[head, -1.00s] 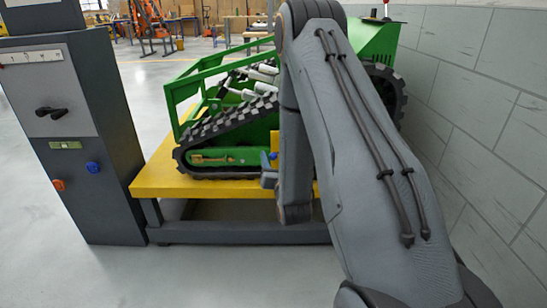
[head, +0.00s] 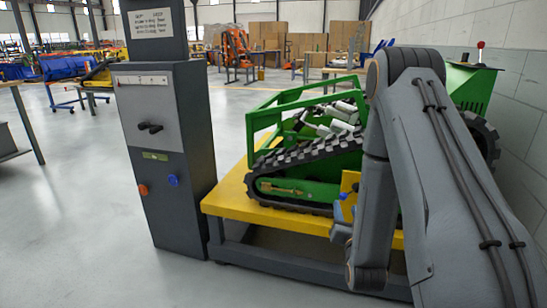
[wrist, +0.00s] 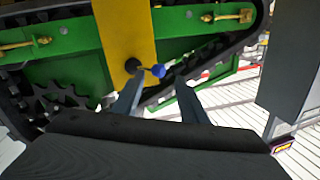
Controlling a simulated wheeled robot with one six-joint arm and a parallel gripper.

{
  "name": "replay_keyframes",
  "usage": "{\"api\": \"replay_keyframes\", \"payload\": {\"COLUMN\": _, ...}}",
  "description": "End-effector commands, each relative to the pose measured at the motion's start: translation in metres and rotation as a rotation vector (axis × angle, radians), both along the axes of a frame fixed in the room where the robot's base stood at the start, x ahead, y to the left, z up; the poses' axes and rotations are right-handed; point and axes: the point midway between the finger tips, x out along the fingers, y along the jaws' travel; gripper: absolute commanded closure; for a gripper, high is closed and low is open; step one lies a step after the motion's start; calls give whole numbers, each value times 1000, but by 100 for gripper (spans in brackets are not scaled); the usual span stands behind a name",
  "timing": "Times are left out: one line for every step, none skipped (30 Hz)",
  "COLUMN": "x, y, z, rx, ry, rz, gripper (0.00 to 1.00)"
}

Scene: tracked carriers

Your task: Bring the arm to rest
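My arm (head: 425,150) reaches forward on the right of the head view, its elbow raised and its forearm hanging down in front of the green tracked carrier (head: 305,187). My gripper is mostly hidden behind the forearm in the head view. In the wrist view my gripper (wrist: 158,97) is open, its two fingers apart with nothing between them. A blue knob (wrist: 158,70) on a yellow plate (wrist: 124,40) lies just beyond the fingertips, apart from them as far as I can tell. The knob also shows in the head view (head: 343,196), just above the gripper.
The carrier stands on a yellow-topped platform (head: 228,203). A dark control cabinet (head: 180,205) with a black switch and orange and blue buttons stands to its left. A grey wall (head: 520,110) is close on the right.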

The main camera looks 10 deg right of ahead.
Motion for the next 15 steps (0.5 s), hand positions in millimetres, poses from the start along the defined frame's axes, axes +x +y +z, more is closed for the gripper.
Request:
{"api": "replay_keyframes", "payload": {"x": 5, "y": 6, "z": 4, "rx": -1, "ry": 19, "rz": 11, "gripper": 61}}
{"api": "replay_keyframes", "payload": {"x": 8, "y": 11, "z": 6, "rx": 0, "ry": 38, "rz": 20, "gripper": 61}}
{"api": "replay_keyframes", "payload": {"x": 12, "y": 19, "z": 7, "rx": -1, "ry": 72, "rz": 34, "gripper": 61}}
{"api": "replay_keyframes", "payload": {"x": 15, "y": 26, "z": 9, "rx": -1, "ry": 100, "rz": 45, "gripper": 61}}
{"api": "replay_keyframes", "payload": {"x": 18, "y": 34, "z": 11, "rx": -1, "ry": 133, "rz": 59, "gripper": 61}}
{"api": "replay_keyframes", "payload": {"x": 21, "y": 45, "z": 14, "rx": -1, "ry": 180, "rz": 78, "gripper": 61}}
{"api": "replay_keyframes", "payload": {"x": 23, "y": 54, "z": 15, "rx": -2, "ry": 218, "rz": 94, "gripper": 61}}
{"api": "replay_keyframes", "payload": {"x": 23, "y": 64, "z": 17, "rx": -5, "ry": 257, "rz": 109, "gripper": 61}}
{"api": "replay_keyframes", "payload": {"x": 23, "y": 76, "z": 20, "rx": -7, "ry": 308, "rz": 131, "gripper": 61}}
{"api": "replay_keyframes", "payload": {"x": 21, "y": 85, "z": 22, "rx": -9, "ry": 346, "rz": 146, "gripper": 61}}
{"api": "replay_keyframes", "payload": {"x": 19, "y": 95, "z": 24, "rx": -12, "ry": 383, "rz": 161, "gripper": 61}}
{"api": "replay_keyframes", "payload": {"x": 15, "y": 107, "z": 27, "rx": -15, "ry": 434, "rz": 183, "gripper": 61}}
{"api": "replay_keyframes", "payload": {"x": 11, "y": 116, "z": 29, "rx": -20, "ry": 473, "rz": 198, "gripper": 61}}
{"api": "replay_keyframes", "payload": {"x": 6, "y": 125, "z": 31, "rx": -23, "ry": 510, "rz": 214, "gripper": 61}}
{"api": "replay_keyframes", "payload": {"x": -1, "y": 137, "z": 35, "rx": -28, "ry": 560, "rz": 236, "gripper": 61}}
